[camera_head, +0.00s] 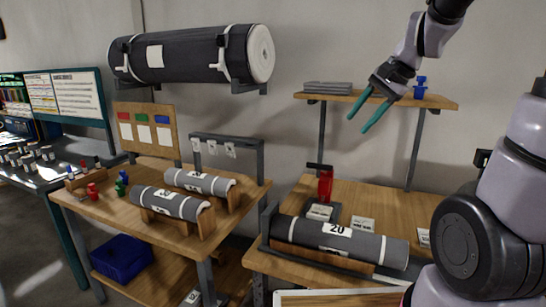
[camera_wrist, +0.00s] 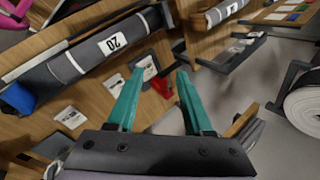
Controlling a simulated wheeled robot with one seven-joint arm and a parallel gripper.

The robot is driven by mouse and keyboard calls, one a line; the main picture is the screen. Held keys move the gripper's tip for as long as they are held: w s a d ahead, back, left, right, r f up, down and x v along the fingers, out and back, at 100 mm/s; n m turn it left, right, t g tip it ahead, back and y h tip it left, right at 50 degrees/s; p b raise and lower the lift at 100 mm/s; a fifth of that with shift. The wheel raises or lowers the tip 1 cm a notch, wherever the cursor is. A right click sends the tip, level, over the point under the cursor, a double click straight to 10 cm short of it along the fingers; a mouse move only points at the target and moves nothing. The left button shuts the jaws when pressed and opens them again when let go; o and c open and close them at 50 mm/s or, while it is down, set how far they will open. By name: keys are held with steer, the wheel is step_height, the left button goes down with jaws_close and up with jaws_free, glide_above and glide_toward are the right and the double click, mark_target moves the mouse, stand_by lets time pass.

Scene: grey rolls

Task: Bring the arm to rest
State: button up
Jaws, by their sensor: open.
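My gripper (camera_head: 370,110) has two teal fingers spread apart with nothing between them. It is raised in the air at the upper right of the head view, in front of a wall shelf (camera_head: 440,102). In the wrist view my gripper (camera_wrist: 153,92) points down over the right-hand table, its fingers clear of everything. My arm reaches up and out of the head view at the top right, so part of it is hidden. A grey roll labelled 20 (camera_head: 335,236) lies in a cradle on the right-hand table (camera_head: 400,196), well below my gripper; it also shows in the wrist view (camera_wrist: 92,50).
Two smaller grey rolls (camera_head: 172,202) rest on wooden stands on the left table (camera_head: 120,222). A big dark roll (camera_head: 185,55) hangs on wall brackets. A red object (camera_head: 325,186) stands behind roll 20. A blue item (camera_head: 420,88) sits on the shelf near my gripper.

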steer(key=s+d+r+n+t+h, duration=0.1)
steer(key=s+r+n, duration=0.2)
steer(key=s, duration=0.4)
steer(key=s+d+r+n+t+h, duration=0.1)
steer(key=s+r+n+t+h, duration=0.1)
steer(key=s, duration=0.4)
steer(key=shift+s+d+r+n, duration=0.2)
steer(key=shift+s+r+n, duration=0.15)
steer(key=shift+r+n, duration=0.2)
